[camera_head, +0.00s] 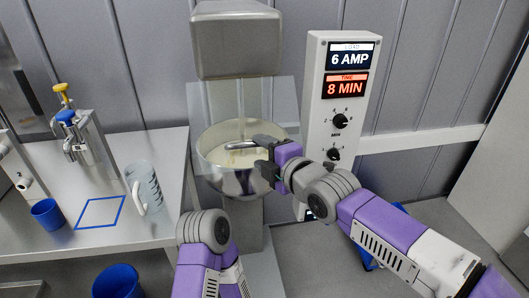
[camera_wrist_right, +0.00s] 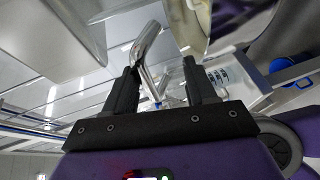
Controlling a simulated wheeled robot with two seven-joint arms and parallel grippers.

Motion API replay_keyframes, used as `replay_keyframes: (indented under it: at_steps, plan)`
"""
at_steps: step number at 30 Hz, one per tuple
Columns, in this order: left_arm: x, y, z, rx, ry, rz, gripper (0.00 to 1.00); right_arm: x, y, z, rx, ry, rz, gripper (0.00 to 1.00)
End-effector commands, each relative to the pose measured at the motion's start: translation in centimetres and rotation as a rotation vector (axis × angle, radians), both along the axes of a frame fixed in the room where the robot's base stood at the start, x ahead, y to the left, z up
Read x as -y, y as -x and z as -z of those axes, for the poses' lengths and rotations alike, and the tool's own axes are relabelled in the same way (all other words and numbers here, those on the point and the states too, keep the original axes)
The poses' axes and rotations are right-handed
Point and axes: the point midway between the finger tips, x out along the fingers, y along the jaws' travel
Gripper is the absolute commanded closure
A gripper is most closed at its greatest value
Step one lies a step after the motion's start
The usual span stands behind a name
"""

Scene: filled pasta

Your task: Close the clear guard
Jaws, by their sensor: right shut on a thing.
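The clear guard (camera_head: 282,98) shows as a see-through panel around the back of the mixing bowl (camera_head: 215,179), below the mixer head (camera_head: 237,45). My right gripper (camera_head: 262,152) is at the bowl's right front rim, shut on a shiny metal bar that looks like the guard's handle (camera_head: 240,145). In the right wrist view the handle (camera_wrist_right: 150,46) runs down between the two fingers of the gripper (camera_wrist_right: 163,82). How the bar joins the guard is hard to see. My left arm shows at the bottom of the head view, but its gripper is not visible.
A control box (camera_head: 318,130) with displays reading 6 AMP and 8 MIN stands right of the bowl. On the left, a table (camera_head: 115,243) holds a clear jug (camera_head: 149,190), a blue cup (camera_head: 47,214) and dispensers (camera_head: 90,140). A blue bin (camera_head: 118,282) is below.

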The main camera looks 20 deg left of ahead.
Motion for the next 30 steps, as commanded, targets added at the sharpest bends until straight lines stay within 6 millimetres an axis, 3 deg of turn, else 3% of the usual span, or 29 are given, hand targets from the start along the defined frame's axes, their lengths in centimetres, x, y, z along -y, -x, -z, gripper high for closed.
replay_keyframes:
  at_steps: [1, 15, 30]
  plan:
    - [0.0, 0.0, 0.0, 0.000, 0.000, 0.000, 1.00, 0.1, -0.1, 1.1, -0.018, 0.018, 0.001, 0.58]
    - [0.0, 0.0, -1.6, 0.000, 0.000, 0.000, 1.00, 4.6, 2.7, -0.8, -0.009, 0.008, 0.007, 0.58]
    - [0.0, 0.0, -2.5, 0.000, 0.000, 0.000, 1.00, 6.2, 4.1, -1.4, -0.001, 0.001, 0.000, 0.58]
